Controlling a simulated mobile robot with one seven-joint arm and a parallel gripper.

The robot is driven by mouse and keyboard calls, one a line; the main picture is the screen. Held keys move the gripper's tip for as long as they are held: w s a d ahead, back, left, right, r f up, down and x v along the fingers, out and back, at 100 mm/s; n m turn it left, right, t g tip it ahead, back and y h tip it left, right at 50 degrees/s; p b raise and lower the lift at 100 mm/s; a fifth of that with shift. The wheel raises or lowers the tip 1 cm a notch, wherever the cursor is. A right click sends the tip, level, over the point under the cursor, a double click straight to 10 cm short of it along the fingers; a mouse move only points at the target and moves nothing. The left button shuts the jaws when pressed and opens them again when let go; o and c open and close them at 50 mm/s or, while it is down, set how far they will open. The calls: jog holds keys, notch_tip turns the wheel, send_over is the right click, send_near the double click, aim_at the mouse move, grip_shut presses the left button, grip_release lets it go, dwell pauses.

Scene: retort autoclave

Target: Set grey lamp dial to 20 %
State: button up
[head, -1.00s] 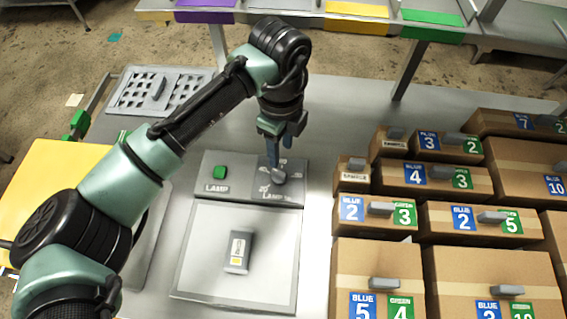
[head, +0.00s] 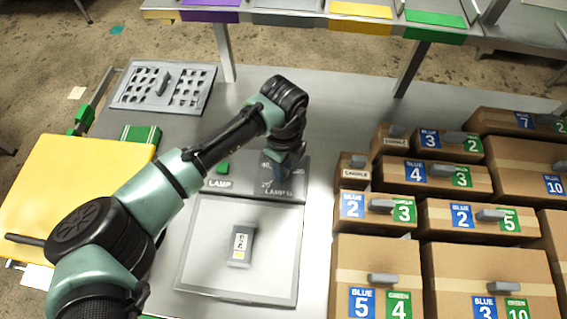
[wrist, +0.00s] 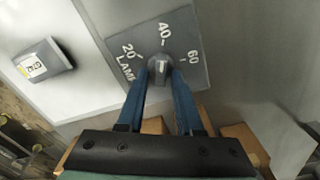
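The grey lamp dial (wrist: 158,68) shows in the wrist view, a round grey knob on a dark grey plate (wrist: 185,38) marked LAMP, 20, 40 and 60. Its ridge seems to point up towards the 40 mark, away from 20. My gripper (wrist: 161,76) has its two blue fingertips on either side of the knob, with a gap between them. I cannot tell if they touch it. In the head view my gripper (head: 275,168) is down at the plate (head: 291,184) and hides the dial.
A green button (head: 222,168) on a LAMP plate is left of the dial. A grey labelled block (head: 241,245) lies on the pale panel (head: 200,235) in front. Cardboard boxes (head: 445,190) with handles stand close on the right. A yellow board (head: 70,190) is at left.

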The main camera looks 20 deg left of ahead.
grip_shut()
jog(key=n+p, duration=0.2)
jog(key=shift+r+n, duration=0.15)
jog(key=shift+n, duration=0.25)
jog(key=n+p, duration=0.2)
jog(key=n, duration=0.1)
jog(key=shift+w+n, duration=0.1)
jog(key=shift+n, duration=0.2)
jog(key=n+p, duration=0.2)
jog(key=n, duration=0.2)
jog(key=shift+w+a+n+p, duration=0.1)
jog(key=shift+n+p, duration=0.3)
jog(key=shift+n, duration=0.45)
jog(key=shift+w+a+n+p, duration=0.1)
jog(key=shift+n+p, duration=0.25)
jog(key=shift+n, duration=0.5)
